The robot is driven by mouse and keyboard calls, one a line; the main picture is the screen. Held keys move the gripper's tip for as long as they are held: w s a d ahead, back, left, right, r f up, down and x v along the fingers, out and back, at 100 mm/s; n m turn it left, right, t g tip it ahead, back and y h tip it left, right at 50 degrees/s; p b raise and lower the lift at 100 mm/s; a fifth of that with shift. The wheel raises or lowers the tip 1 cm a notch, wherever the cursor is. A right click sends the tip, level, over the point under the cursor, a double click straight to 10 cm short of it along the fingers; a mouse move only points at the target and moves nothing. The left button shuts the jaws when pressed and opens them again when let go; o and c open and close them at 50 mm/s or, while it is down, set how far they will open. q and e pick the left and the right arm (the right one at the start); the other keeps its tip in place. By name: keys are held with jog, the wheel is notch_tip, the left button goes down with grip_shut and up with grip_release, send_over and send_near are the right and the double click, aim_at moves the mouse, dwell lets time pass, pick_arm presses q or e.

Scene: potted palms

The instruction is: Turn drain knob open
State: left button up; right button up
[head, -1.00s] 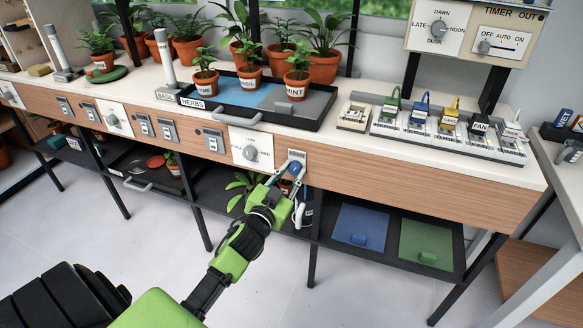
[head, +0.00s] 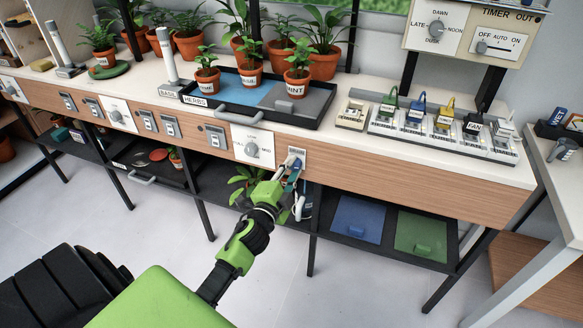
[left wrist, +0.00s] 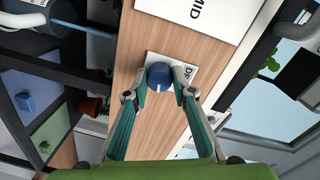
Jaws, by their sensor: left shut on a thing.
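The drain knob (left wrist: 159,76) is a round blue knob with a white line on its face. It sits on a small white plate (left wrist: 188,73) on the wooden front panel, with lettering partly hidden. In the left wrist view, the white line points toward the bottom of the picture. My left gripper (left wrist: 160,82) has one finger on each side of the knob and is shut on it. In the head view, my left gripper (head: 292,169) reaches the plate from below and mostly hides the knob. My right gripper is not in view.
A larger white dial plate (head: 252,147) is just left of the drain plate. Above, a black tray (head: 258,112) holds potted herbs. Below is a shelf with a blue panel (head: 358,218) and a green panel (head: 421,234). The wooden panel right of the knob is clear.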

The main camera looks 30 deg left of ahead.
pick_arm(q)
jog(key=shift+m, duration=1)
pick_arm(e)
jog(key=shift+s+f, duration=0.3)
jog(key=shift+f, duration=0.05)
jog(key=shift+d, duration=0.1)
pick_arm(q)
jog(key=o, duration=1.1)
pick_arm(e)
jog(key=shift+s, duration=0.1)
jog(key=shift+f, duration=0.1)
pick_arm(q)
jog(key=v, duration=1.2)
jog(key=shift+d, duration=0.1)
